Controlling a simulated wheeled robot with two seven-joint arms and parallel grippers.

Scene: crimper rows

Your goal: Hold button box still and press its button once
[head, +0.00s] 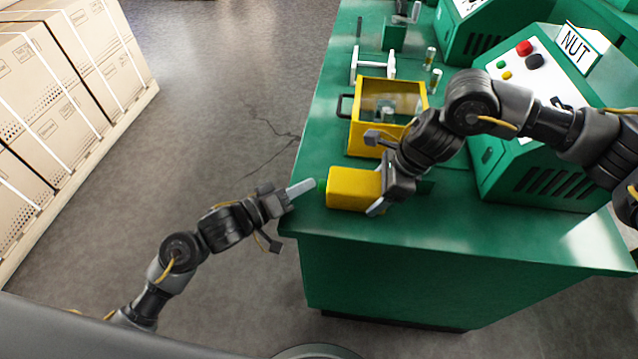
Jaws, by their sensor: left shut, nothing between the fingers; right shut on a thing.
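The button box (352,189) is a yellow block lying near the front left corner of the green bench. A small green button (322,184) shows on its left face. My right gripper (379,192) is shut on the box's right end, with one grey finger along its near side; the other finger is mostly hidden. My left gripper (304,186) is shut and empty, its fingertips pointing right at the button. The tips are very close to the button; I cannot tell whether they touch it.
A green control panel (545,125) marked NUT stands to the right. The green bench (450,225) has a bare front strip. Strapped cartons (60,110) stand across the floor at left.

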